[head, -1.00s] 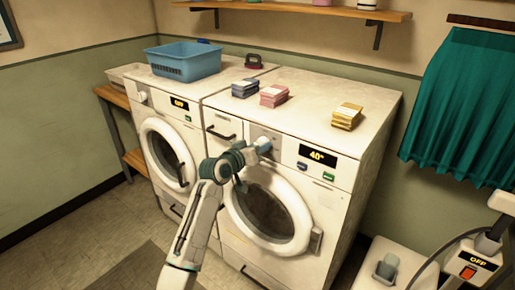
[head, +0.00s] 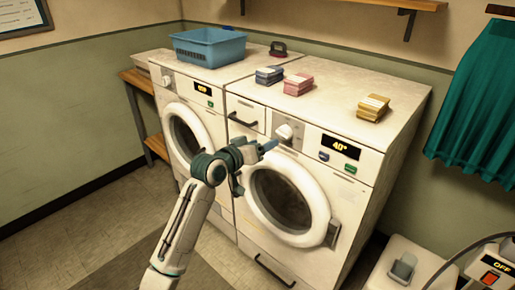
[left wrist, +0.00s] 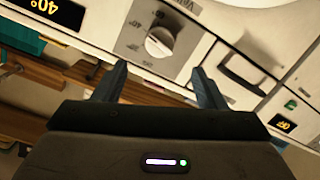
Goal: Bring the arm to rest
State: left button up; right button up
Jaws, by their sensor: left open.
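My left gripper (head: 268,146) is in front of the right-hand washing machine (head: 300,135), just below and left of its white dial (head: 284,133). In the left wrist view the two fingers (left wrist: 157,85) stand apart with nothing between them. The dial (left wrist: 160,42) shows beyond the fingertips, apart from them. The display (head: 340,147) of this machine reads 40°. My right gripper is not in view.
The left-hand machine (head: 185,85) carries a blue basket (head: 209,49). Folded stacks in blue (head: 269,75), pink (head: 298,85) and yellow (head: 373,107) lie on top of the machines. A device with a red switch (head: 490,279) is at lower right. Floor at left is clear.

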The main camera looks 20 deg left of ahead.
pick_arm(q)
jog(key=shift+v, duration=0.8)
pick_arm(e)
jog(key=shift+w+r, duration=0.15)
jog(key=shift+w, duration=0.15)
